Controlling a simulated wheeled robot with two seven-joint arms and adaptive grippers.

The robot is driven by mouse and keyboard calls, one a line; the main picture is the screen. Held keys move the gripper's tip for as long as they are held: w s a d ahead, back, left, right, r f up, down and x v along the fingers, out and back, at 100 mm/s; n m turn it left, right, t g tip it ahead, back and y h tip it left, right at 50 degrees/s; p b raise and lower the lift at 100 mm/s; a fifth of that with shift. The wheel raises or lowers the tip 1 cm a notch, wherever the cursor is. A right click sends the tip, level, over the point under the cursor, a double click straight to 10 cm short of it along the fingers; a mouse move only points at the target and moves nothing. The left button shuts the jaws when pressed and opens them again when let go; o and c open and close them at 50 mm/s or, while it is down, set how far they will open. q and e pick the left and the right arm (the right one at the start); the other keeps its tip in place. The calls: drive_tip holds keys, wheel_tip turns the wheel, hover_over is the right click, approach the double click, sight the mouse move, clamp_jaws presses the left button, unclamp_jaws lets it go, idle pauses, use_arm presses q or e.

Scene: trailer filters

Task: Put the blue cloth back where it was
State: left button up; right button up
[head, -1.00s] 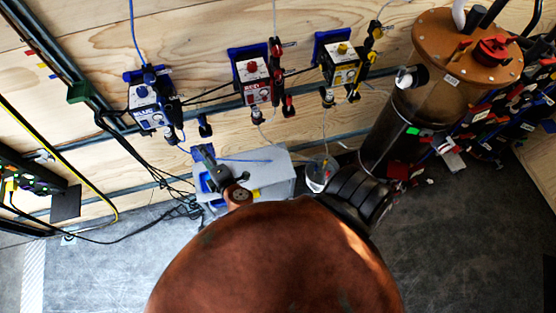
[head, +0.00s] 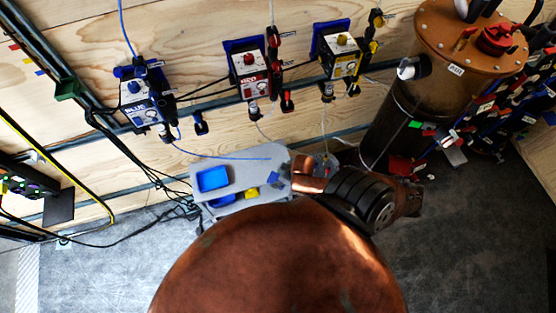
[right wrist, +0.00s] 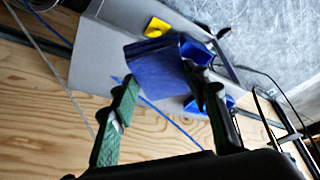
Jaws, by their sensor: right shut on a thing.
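My right gripper (head: 283,172) reaches in over the grey cart from the right, and its fingertips are hard to make out in the head view. In the right wrist view its two green-padded fingers (right wrist: 160,72) are closed on the blue cloth (right wrist: 152,78). The cloth hangs between the fingertips and looks flat and slightly creased. A small blue patch beside the gripper in the head view (head: 273,178) appears to be the same cloth. My left gripper is not in view.
The grey cart (head: 240,172) holds a blue bin (head: 212,179) and a yellow item (head: 252,193). Blue, red and yellow pump units hang on the plywood wall. A brown-lidded tank (head: 470,50) stands at the right. A thin blue tube crosses above the cart.

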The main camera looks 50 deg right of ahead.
drive_tip(key=w+d+f+b, duration=0.1)
drive_tip(key=w+d+f, duration=0.1)
drive_tip(key=d+f, duration=0.1)
drive_tip(key=w+d+f+b, duration=0.1)
drive_tip(key=w+d+f, duration=0.2)
drive_tip(key=d, duration=0.1)
drive_tip(key=w+d+f+b, duration=0.2)
drive_tip(key=w+d+f, duration=0.1)
drive_tip(key=shift+d+f, duration=0.1)
drive_tip(key=shift+d, duration=0.05)
drive_tip(key=shift+w+d+f+b, duration=0.3)
drive_tip(key=shift+d+f, duration=0.15)
drive_tip(key=shift+f, duration=0.15)
wheel_tip(320, 180, down, 3)
drive_tip(key=shift+r+b, duration=0.1)
drive_tip(key=shift+b, duration=0.35)
drive_tip(key=shift+s, duration=0.1)
drive_tip(key=o, duration=1)
